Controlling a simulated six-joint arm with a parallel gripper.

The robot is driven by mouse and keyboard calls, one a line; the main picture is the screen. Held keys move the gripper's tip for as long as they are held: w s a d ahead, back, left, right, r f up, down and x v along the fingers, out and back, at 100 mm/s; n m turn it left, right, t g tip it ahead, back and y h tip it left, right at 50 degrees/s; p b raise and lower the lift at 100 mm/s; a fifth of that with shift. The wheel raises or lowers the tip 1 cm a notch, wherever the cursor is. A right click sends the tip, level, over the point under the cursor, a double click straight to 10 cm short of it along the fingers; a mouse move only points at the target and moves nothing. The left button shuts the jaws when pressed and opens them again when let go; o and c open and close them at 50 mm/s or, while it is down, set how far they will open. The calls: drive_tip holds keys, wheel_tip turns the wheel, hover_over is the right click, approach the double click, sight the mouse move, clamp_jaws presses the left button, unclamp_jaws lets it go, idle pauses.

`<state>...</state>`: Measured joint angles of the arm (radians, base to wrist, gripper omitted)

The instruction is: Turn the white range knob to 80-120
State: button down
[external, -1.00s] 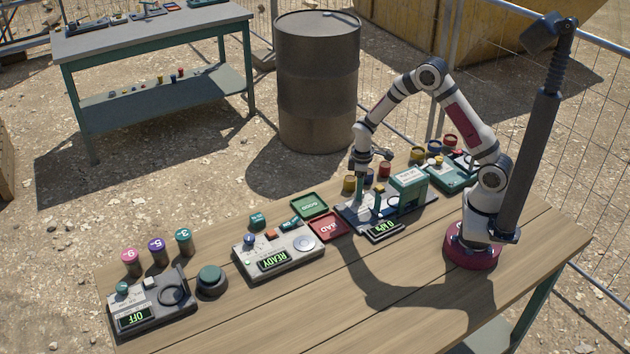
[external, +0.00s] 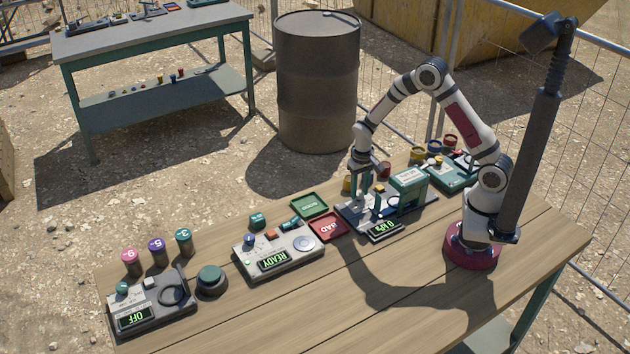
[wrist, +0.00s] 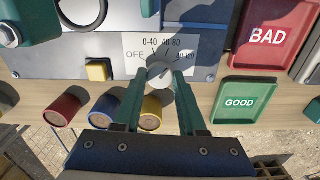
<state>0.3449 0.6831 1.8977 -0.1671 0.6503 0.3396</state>
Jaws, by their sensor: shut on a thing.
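The white range knob (wrist: 159,73) sits on a white dial plate (wrist: 133,72) in the wrist view. The plate reads OFF, 0-40, 40-80 and, partly covered by a finger, 80-120. My gripper (wrist: 161,84) has its green fingers on either side of the knob and is shut on it. A small mark shows on the knob, but I cannot read surely which label it points to. In the external view my gripper (external: 361,193) reaches down to the dark-based device (external: 347,219); the knob is hidden there.
The red BAD tray (external: 328,226) and green GOOD tray (external: 310,204) lie beside the device. A green housing (external: 409,190) stands close to my gripper. Red, blue and yellow cylinders (wrist: 63,110) stand near the fingers.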

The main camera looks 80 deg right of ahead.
sight(359, 193)
drive_tip(key=shift+m, duration=2.2)
drive_tip(key=shift+c, duration=2.4)
unclamp_jaws()
wheel_tip(359, 193, up, 16)
drive_tip(key=shift+f, duration=0.15)
